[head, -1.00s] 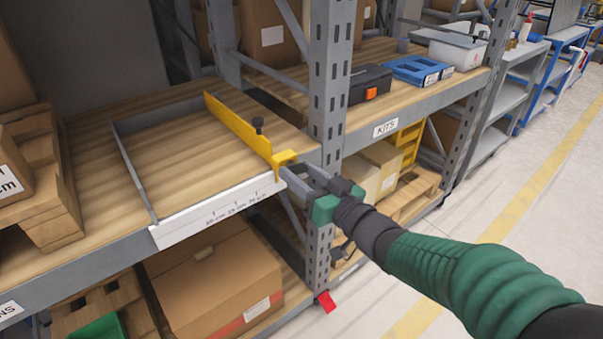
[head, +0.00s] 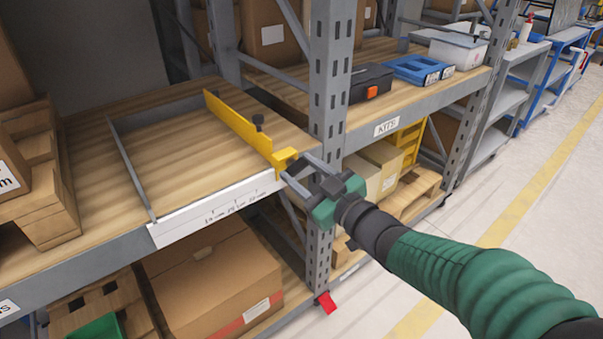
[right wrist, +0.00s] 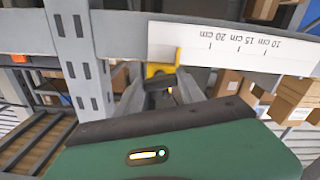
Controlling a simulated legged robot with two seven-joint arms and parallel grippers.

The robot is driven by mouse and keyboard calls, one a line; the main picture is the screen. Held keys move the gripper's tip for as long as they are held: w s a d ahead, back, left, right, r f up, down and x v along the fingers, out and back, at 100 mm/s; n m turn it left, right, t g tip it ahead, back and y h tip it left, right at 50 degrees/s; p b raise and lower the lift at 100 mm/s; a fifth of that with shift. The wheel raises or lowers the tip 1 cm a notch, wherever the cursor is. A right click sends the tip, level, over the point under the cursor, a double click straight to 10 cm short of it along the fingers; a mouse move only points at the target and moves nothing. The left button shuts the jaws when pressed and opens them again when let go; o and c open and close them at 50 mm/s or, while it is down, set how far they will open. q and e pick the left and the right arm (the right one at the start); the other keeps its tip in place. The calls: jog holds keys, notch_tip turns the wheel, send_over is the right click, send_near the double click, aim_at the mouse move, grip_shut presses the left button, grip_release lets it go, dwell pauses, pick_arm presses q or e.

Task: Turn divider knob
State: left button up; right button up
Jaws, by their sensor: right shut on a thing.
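The yellow divider (head: 235,122) lies across the wooden shelf, with a small black post (head: 259,119) standing on it. Its yellow front end hooks over the shelf's front beam and also shows in the right wrist view (right wrist: 163,58). My right gripper (head: 287,171) is at this front end, its fingers reaching in from the front right. In the right wrist view a dark knob (right wrist: 157,85) lies between the fingers, just before the yellow end; the grip is partly hidden. My left gripper is not in view.
A white scale strip (head: 215,212) with centimetre marks runs along the beam, left of the yellow end. A grey upright post (head: 331,85) stands close to my right gripper. Cardboard boxes (head: 220,280) sit below. The aisle floor at right is clear.

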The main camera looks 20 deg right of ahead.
dwell(0.3)
jog(key=o, duration=1.4)
jog(key=shift+c, duration=0.2)
